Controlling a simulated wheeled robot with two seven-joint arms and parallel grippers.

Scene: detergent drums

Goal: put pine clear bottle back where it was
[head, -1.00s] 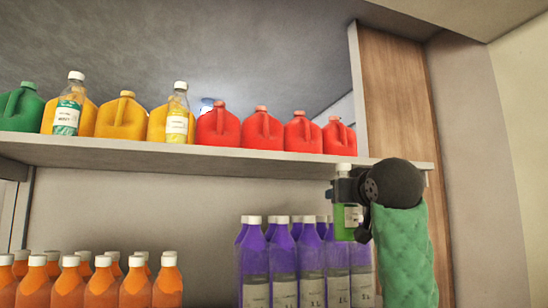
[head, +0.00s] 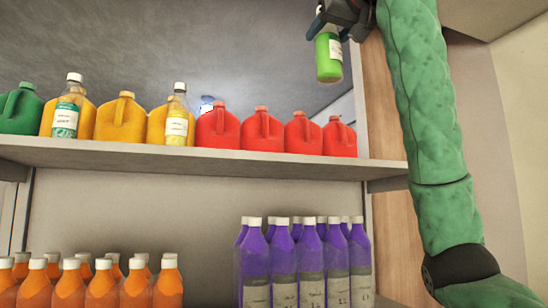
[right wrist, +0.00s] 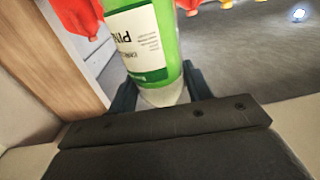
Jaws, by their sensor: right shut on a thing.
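The pine clear bottle (head: 328,58) is a clear bottle of bright green liquid with a white label. It hangs upright in the air at the upper right of the head view, above the red jugs. My right gripper (head: 334,18) is shut on its top end. In the right wrist view the bottle (right wrist: 150,40) shows "PIN" on its label, and its white cap sits between the fingers of my gripper (right wrist: 165,95). The upper shelf (head: 200,159) lies below the bottle, with a bare stretch at its right end. My left gripper is not in view.
Red jugs (head: 303,136), yellow jugs (head: 122,120), a green jug (head: 20,110) and two clear bottles, one with green contents (head: 67,110) and one with yellow (head: 176,120), stand on the upper shelf. Purple bottles (head: 284,262) and orange bottles (head: 135,285) stand below. A wooden panel (head: 379,110) borders the right.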

